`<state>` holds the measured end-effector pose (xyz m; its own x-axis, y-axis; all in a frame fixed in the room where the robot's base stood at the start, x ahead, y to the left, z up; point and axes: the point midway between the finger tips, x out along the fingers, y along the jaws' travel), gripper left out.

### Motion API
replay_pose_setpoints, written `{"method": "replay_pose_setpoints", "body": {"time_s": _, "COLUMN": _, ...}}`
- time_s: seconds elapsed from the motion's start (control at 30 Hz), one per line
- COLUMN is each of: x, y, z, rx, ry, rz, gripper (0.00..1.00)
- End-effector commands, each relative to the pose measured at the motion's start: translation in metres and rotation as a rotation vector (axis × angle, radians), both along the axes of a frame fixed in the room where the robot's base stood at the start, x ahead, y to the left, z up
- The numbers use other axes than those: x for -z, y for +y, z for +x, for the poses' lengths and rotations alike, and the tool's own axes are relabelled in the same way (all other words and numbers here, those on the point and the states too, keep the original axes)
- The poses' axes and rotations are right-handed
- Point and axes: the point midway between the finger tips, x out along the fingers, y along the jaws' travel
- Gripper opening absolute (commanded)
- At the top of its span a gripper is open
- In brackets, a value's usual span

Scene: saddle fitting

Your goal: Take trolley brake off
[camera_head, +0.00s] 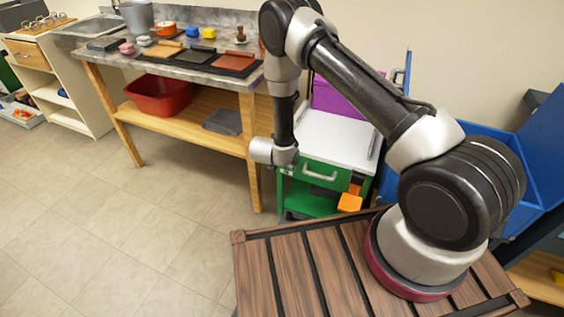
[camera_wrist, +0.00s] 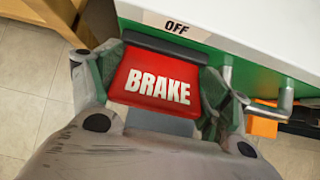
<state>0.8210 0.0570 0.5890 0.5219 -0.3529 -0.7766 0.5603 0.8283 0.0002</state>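In the head view the trolley (camera_head: 330,135), with white top and green body, stands behind my wrist. The brake and my fingers are hidden there.
A workbench (camera_head: 247,100) with several small items stands left of the trolley, a red tub (camera_head: 158,97) on its lower shelf. A blue bin (camera_head: 480,150) is at right. An orange piece (camera_head: 350,200) shows low on the trolley.

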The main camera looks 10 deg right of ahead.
Motion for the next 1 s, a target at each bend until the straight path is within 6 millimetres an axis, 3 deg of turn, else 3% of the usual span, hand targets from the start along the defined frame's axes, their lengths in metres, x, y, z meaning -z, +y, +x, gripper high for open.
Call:
{"method": "replay_pose_setpoints", "body": {"time_s": 0.03, "x": 0.0, "y": 0.0, "z": 0.0, "rx": 0.0, "ry": 0.0, "rz": 0.0, "gripper": 0.89}}
{"method": "replay_pose_setpoints", "body": {"time_s": 0.1, "x": 0.0, "y": 0.0, "z": 0.0, "rx": 0.0, "ry": 0.0, "rz": 0.0, "gripper": 0.98}}
{"method": "replay_pose_setpoints", "body": {"time_s": 0.57, "x": -0.006, "y": 0.004, "z": -0.004, "rx": -0.001, "ry": -0.001, "rz": 0.0, "gripper": 0.98}}
{"method": "replay_pose_setpoints", "body": {"time_s": 1.0, "x": -0.076, "y": 0.035, "z": -0.05, "rx": -0.002, "ry": -0.002, "rz": 0.0, "gripper": 0.98}}
